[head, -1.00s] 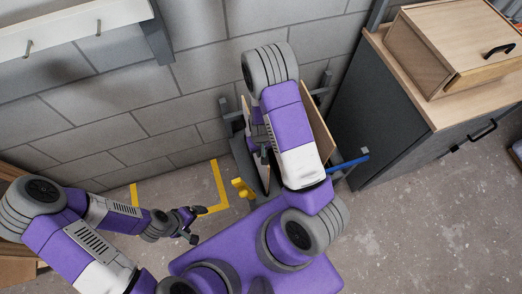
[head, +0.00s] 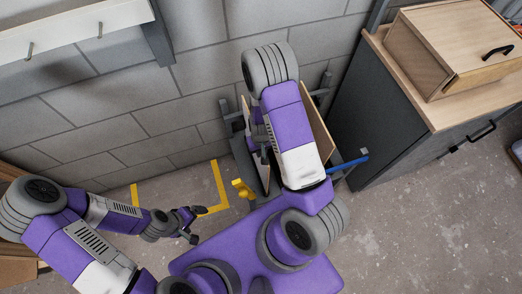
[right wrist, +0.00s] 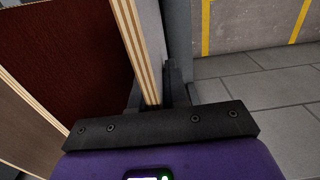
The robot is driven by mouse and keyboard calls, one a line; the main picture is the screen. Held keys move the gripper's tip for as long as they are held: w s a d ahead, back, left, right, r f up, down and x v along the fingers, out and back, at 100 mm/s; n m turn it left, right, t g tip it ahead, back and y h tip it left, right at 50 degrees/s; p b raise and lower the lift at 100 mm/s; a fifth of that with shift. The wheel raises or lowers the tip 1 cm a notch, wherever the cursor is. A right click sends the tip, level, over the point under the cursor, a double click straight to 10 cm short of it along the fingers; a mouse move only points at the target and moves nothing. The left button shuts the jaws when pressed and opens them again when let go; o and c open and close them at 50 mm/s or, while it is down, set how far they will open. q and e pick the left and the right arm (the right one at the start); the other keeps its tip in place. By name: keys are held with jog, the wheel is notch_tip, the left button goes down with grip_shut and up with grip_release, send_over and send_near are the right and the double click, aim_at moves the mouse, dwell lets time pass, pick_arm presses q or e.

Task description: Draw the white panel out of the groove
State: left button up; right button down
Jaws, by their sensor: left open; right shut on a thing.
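A pale panel, apparently the white panel, shows its layered plywood edge (right wrist: 138,50) in the right wrist view, with a narrow light grey-white face to the right of that edge. Its lower end is by a dark slotted bracket. My right gripper (right wrist: 155,112) is at this edge and shut on the panel; its dark front bar fills the bottom of the view and the fingertips are hard to make out. In the head view my right arm hides most of the rack (head: 243,150) and the grip. My left gripper (head: 197,224) is open and empty, low at the left.
A dark red panel (right wrist: 70,50) stands left of the pale one. In the head view a wooden panel (head: 318,125) stands at the rack's right. A yellow part (head: 242,188) and a blue bar (head: 350,163) stick out. A dark cabinet (head: 385,110) is close on the right; a block wall is behind.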

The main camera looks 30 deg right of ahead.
jog(key=shift+r+p, duration=1.75)
jog(key=shift+r, duration=0.45)
jog(key=shift+r+p, duration=1.3)
jog(key=shift+r, duration=0.25)
jog(key=shift+s+f, duration=0.1)
